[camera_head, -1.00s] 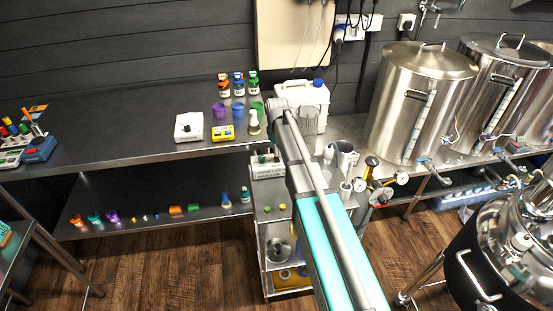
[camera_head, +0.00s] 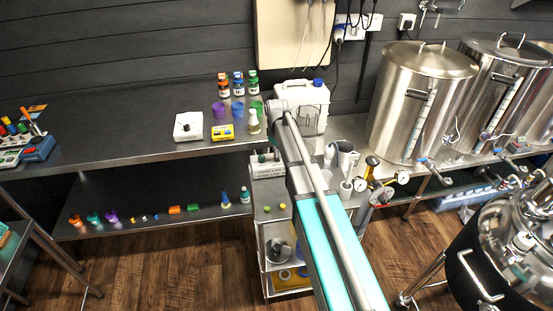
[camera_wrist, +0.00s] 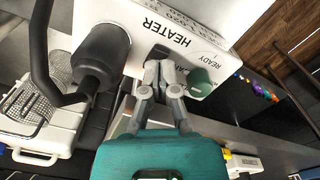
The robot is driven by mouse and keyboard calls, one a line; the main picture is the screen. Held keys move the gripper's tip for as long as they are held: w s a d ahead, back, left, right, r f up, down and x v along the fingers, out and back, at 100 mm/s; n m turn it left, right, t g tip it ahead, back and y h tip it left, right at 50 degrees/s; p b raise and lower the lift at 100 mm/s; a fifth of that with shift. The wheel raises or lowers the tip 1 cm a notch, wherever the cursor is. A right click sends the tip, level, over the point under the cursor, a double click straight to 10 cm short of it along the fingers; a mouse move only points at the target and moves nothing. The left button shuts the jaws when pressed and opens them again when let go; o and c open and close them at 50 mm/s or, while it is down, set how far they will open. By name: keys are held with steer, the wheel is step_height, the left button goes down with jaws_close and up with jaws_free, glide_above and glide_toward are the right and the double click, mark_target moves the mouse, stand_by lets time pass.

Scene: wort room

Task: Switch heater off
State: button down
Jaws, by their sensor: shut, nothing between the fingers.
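The heater box (camera_wrist: 175,25) is white and carries the words HEATER and READY, tilted in the wrist view. A white control box (camera_head: 268,170) with dark knobs, which looks like the same one, stands beside my arm in the head view. My gripper (camera_wrist: 163,68) is shut and empty. Its fingertips are at the face of the box, over a dark part below the HEATER label that they partly hide. I cannot tell whether they touch it. A green knob (camera_wrist: 201,82) sits just right of the fingertips. A large dark cylinder (camera_wrist: 101,55) with a cable stands to the left.
A white jug (camera_head: 300,105) stands behind my arm on the steel bench. Large steel kettles (camera_head: 420,100) stand to the right. A white device (camera_head: 188,127) and a yellow box (camera_head: 222,132) sit on the left bench. A white container (camera_wrist: 40,110) is at the wrist view's left.

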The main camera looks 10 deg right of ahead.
mark_target(277, 160)
steer(key=shift+f+b, duration=0.9)
steer(key=shift+f, duration=0.05)
stand_by(0.8)
steer(key=shift+r, duration=0.1)
steer(key=shift+r+p, duration=3.45)
steer(key=shift+p, duration=0.1)
steer(key=s+m, duration=0.6)
steer(key=s, duration=1.9)
steer(key=shift+d, duration=0.15)
